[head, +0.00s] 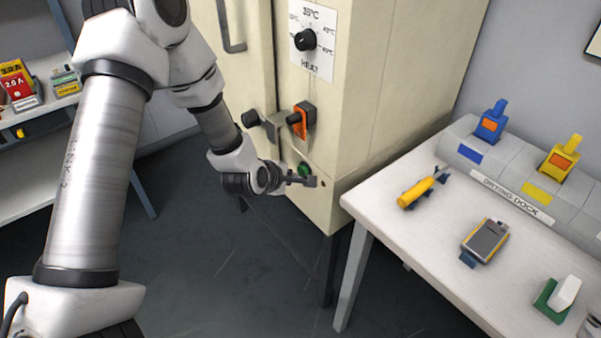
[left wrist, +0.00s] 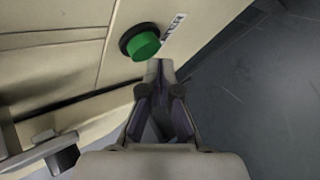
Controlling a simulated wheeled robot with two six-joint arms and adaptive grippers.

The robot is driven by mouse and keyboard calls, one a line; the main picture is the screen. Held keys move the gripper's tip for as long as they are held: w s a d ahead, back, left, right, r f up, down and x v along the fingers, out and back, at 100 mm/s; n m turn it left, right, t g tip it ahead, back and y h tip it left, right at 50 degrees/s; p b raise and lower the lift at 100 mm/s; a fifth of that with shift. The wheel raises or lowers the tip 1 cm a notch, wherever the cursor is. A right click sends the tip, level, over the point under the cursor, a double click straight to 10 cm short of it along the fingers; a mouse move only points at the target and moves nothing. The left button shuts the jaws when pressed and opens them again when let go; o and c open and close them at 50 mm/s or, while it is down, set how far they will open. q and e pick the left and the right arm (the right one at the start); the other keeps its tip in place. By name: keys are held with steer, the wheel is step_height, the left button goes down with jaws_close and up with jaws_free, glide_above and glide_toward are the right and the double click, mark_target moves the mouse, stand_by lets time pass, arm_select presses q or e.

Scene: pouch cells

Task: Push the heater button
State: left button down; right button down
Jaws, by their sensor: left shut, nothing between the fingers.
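The heater is a cream cabinet (head: 355,110) with a temperature dial (head: 305,40) marked HEAT on its front. The heater button (head: 304,170) is round and green, low on the front near the corner; it also shows in the left wrist view (left wrist: 144,45) in a dark ring with a small label beside it. My left gripper (head: 311,181) is shut and empty, just below the button in the head view. In the left wrist view its fingertips (left wrist: 159,66) appear just beyond the button's edge; I cannot tell whether they touch it. My right gripper is not in view.
An orange-backed switch (head: 304,118) and a latch handle (head: 268,124) stick out above my left gripper. A white table (head: 385,215) stands right of the cabinet, with a drying dock (head: 510,195) and several tools. A shelf stands at far left.

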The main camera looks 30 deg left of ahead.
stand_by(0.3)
arm_select(q)
steer(key=shift+w+d, duration=0.2)
steer(key=shift+w, duration=0.2)
steer(key=shift+w+b, duration=0.15)
steer(key=shift+b, duration=0.15)
steer(key=shift+s+a, duration=0.2)
steer(key=shift+s, duration=0.35)
steer(key=s+a+p, duration=0.2)
steer(key=s, duration=0.3)
steer(key=shift+s+a, duration=0.15)
steer(key=shift+s, duration=0.15)
